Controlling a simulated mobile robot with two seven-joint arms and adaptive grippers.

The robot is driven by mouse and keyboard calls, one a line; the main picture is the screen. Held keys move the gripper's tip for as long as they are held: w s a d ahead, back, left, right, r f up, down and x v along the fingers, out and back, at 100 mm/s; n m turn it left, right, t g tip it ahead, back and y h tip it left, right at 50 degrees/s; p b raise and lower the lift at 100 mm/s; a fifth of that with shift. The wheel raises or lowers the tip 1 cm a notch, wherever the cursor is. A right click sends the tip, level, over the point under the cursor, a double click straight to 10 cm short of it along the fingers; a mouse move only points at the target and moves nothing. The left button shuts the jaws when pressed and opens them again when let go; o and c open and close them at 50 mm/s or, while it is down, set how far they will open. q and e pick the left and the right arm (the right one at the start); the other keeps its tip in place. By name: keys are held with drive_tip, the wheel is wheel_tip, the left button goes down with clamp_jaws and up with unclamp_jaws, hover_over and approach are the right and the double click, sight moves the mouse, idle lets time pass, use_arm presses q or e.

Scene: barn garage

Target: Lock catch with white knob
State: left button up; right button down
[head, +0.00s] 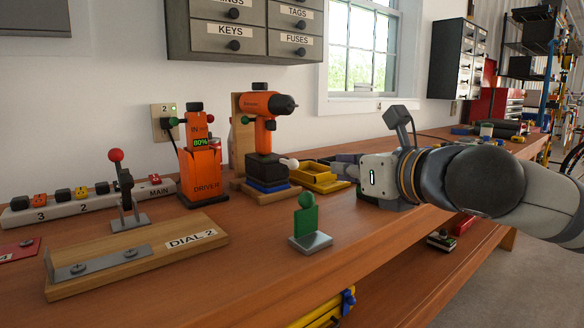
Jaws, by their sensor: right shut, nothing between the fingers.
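The white knob (291,163) sticks out to the right from the catch low on the orange drill's stand, just above its dark blue base. The orange drill (262,110) stands upright on its dark battery. My right gripper (341,165) reaches in from the right, its fingers pointing left towards the knob. It is shut and empty, apart from the knob, with a yellow tray (322,186) between or just behind them. The fingertips are small and partly blend with grey things behind. My left gripper is out of view.
A green tag-shaped piece on a metal base (310,242) stands in front of the drill. An orange driver charger (202,170), a red-knobbed lever (126,185) and a DIAL 2 board (150,262) are to the left. The front right bench top is clear.

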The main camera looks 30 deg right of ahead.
drive_tip(key=b, duration=0.2)
approach(298, 164)
drive_tip(key=x, duration=0.6)
drive_tip(key=shift+a+f, duration=0.1)
drive_tip(key=shift+w, duration=0.45)
use_arm(q)
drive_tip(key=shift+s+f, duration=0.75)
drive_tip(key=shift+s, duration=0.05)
drive_tip(key=shift+p, duration=0.3)
